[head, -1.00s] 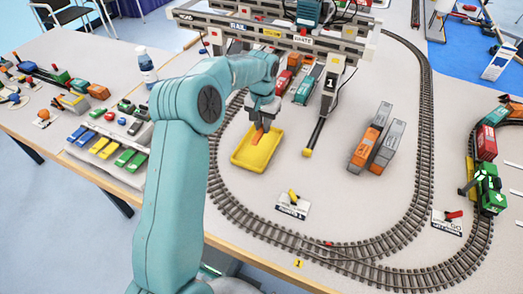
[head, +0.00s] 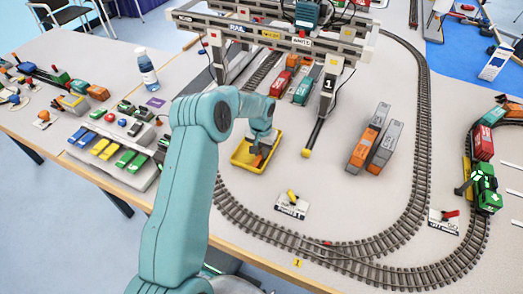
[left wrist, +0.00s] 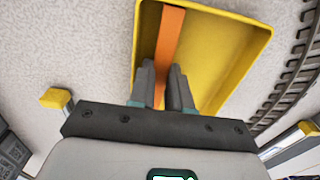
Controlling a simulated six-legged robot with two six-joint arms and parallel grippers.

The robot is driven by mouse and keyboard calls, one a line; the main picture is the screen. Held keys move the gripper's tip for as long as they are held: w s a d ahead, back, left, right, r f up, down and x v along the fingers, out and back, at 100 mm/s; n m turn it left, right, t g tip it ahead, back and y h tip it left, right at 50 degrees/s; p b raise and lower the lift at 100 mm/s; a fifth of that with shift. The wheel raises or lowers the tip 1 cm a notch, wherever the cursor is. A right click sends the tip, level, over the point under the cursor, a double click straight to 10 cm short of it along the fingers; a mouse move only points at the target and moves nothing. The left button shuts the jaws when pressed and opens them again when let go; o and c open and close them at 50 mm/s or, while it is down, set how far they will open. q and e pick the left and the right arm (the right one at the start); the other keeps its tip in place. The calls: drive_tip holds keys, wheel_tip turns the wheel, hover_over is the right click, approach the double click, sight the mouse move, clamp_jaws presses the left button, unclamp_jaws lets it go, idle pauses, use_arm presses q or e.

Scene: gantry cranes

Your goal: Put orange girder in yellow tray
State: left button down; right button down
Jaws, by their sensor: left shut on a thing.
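The yellow tray (head: 241,158) sits on the table inside the track loop, in front of the gantry crane. My left gripper (head: 258,152) is low over the tray, pointing down. In the left wrist view my left gripper (left wrist: 163,90) is shut on the orange girder (left wrist: 170,35), with one finger on each side of it. The girder runs lengthwise within the outline of the yellow tray (left wrist: 262,35). I cannot tell whether it touches the tray floor. In the head view the girder (head: 257,160) is mostly hidden by the gripper. My right gripper is not in view.
The gantry crane (head: 265,32) stands behind the tray, with its yellow-tipped leg (head: 307,152) to the right. Orange and grey containers (head: 375,140) stand further right. A black-and-white lever plate (head: 291,204) lies in front.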

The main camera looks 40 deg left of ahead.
use_arm(q)
drive_tip(key=shift+f, duration=0.2)
drive_tip(key=c, duration=1.3)
unclamp_jaws()
drive_tip(key=shift+c, duration=0.2)
drive_tip(key=shift+r, duration=0.25)
wheel_tip(320, 180, up, 12)
drive_tip(key=b, duration=0.1)
drive_tip(key=shift+s, duration=0.15)
drive_tip(key=shift+f, duration=0.1)
